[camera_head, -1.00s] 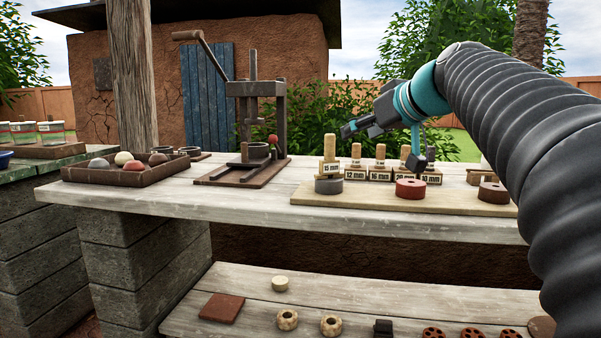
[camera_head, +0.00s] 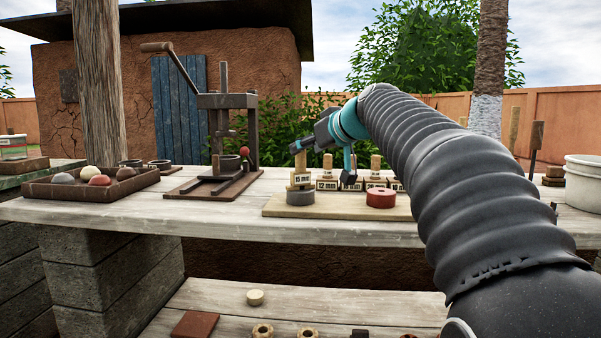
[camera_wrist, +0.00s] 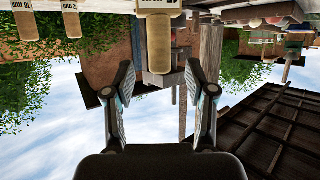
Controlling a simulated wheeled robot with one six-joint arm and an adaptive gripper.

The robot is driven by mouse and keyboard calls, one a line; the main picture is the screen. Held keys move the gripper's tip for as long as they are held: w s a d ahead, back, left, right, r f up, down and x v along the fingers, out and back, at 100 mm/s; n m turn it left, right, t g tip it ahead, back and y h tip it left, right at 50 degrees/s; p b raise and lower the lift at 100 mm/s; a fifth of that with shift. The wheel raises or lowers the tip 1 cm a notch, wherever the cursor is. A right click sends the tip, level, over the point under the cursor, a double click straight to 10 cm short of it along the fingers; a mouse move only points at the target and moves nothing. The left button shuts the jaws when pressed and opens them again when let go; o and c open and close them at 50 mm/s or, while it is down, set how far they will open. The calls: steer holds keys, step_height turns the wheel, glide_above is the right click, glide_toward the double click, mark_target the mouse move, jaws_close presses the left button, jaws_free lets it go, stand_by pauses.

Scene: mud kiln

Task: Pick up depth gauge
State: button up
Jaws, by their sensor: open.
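Several wooden depth gauges with labelled blocks and peg handles stand on the bench; which one the task means is not clear. The front one, marked 15 mm (camera_head: 301,180), stands upright by a grey ring (camera_head: 300,198) on a pale board (camera_head: 340,208). Others, including one marked 12 mm (camera_head: 327,184), stand behind in a row. My gripper (camera_head: 324,160) is open and empty, just above and behind the front gauge. In the upside-down wrist view, a gauge's peg (camera_wrist: 152,78) shows between my open fingers (camera_wrist: 161,82), apparently not gripped.
A red ring (camera_head: 381,198) sits right of the front gauge. A press (camera_head: 224,130) and a tray of balls (camera_head: 140,186) stand to the left. A white bucket (camera_head: 583,180) is at the right. The lower shelf (camera_head: 215,297) holds small parts.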

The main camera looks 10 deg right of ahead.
mark_target(301, 171)
steer(key=x, duration=0.4)
steer(key=shift+f, duration=0.2)
jaws_close()
step_height(301, 171, up, 18)
steer(key=p, duration=0.7)
steer(key=shift+p, duration=0.3)
steer(key=c, duration=0.8)
jaws_free()
steer(key=shift+c, duration=0.2)
jaws_close()
